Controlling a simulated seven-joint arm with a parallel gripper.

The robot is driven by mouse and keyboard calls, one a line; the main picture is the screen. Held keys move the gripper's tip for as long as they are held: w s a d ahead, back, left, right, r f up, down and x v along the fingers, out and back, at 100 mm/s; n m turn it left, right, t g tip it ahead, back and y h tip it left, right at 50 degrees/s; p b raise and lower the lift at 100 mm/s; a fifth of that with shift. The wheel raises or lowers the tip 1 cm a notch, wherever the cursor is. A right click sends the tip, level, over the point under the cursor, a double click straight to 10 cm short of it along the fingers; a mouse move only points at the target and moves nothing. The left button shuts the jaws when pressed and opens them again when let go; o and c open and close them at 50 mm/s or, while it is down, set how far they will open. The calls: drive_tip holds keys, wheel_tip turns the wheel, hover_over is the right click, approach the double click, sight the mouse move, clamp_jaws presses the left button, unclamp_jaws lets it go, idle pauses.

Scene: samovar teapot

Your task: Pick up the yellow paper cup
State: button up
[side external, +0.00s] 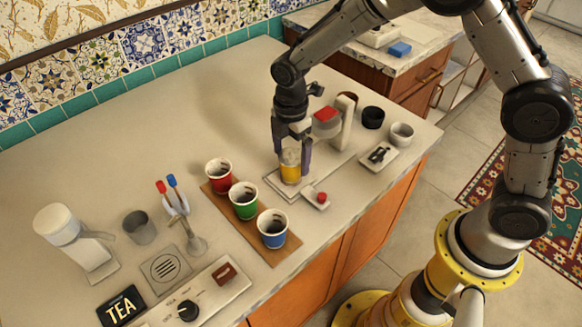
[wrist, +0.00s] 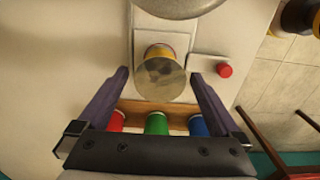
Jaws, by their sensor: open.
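The yellow paper cup (side external: 290,174) stands upright on a pale rectangular base (side external: 284,190) near the counter's right part. In the wrist view the cup (wrist: 160,53) shows a yellow band below a round greyish top that looks glassy. My gripper (side external: 291,160) is open and pointing down over the cup. In the wrist view my fingertips (wrist: 159,74) lie on the left and right of the cup, with a gap on each side. The fingers partly hide the cup in the side view.
A red cup (side external: 219,171), a green cup (side external: 244,200) and a blue cup (side external: 273,229) stand on a brown tray (side external: 285,250) to the left. A small block with a red button (side external: 321,197) sits just right of the yellow cup. A white machine (side external: 336,127) stands behind.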

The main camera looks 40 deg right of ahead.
drive_tip(key=shift+f, duration=0.9)
drive_tip(key=shift+c, duration=0.2)
drive_tip(key=c, duration=0.8)
drive_tip(key=shift+r, duration=0.1)
